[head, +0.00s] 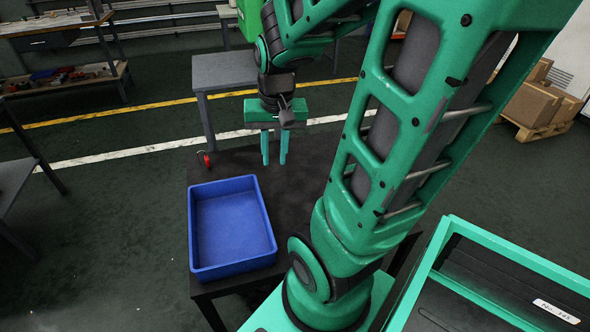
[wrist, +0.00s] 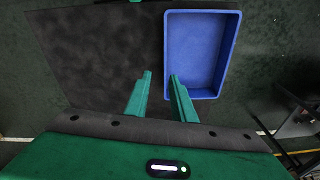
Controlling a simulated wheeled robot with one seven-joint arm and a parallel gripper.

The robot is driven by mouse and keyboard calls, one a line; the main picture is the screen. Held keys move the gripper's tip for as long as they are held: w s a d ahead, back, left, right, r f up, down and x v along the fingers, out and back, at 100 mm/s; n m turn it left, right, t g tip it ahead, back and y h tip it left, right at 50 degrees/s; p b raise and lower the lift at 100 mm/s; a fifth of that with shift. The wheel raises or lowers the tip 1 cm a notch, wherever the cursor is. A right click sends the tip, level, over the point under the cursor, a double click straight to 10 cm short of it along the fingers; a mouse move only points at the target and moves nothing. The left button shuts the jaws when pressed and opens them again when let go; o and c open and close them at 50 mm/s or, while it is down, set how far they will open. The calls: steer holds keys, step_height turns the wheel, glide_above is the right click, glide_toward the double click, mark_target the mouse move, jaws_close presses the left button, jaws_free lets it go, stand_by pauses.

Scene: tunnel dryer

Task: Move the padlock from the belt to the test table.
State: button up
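My gripper (head: 274,162) points down above the dark table (head: 300,185), behind the blue bin in the head view. Its two green fingers are apart with nothing between them; the wrist view shows the same gap (wrist: 160,75). A small red object (head: 204,158) is at the dark table's far left corner, left of my gripper; it may be the padlock but is too small to be sure. A green-framed unit with a dark surface (head: 500,275), possibly the belt, is at the lower right. I cannot tell which table is the test table.
An empty blue bin (head: 200,225) stands on the dark table's near left part, and also shows in the wrist view (wrist: 232,50). A grey table (head: 225,70) stands behind. Cardboard boxes (head: 540,103) sit on a pallet at the right.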

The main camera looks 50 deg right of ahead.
steer(key=s+a+r+n+g, duration=0.1)
steer(key=s+a+r+n, duration=0.1)
steer(key=s, duration=0.8)
steer(key=shift+a+g+y, duration=0.3)
steer(key=shift+a+y, duration=0.1)
steer(key=shift+a, duration=0.2)
steer(key=shift+r, duration=0.1)
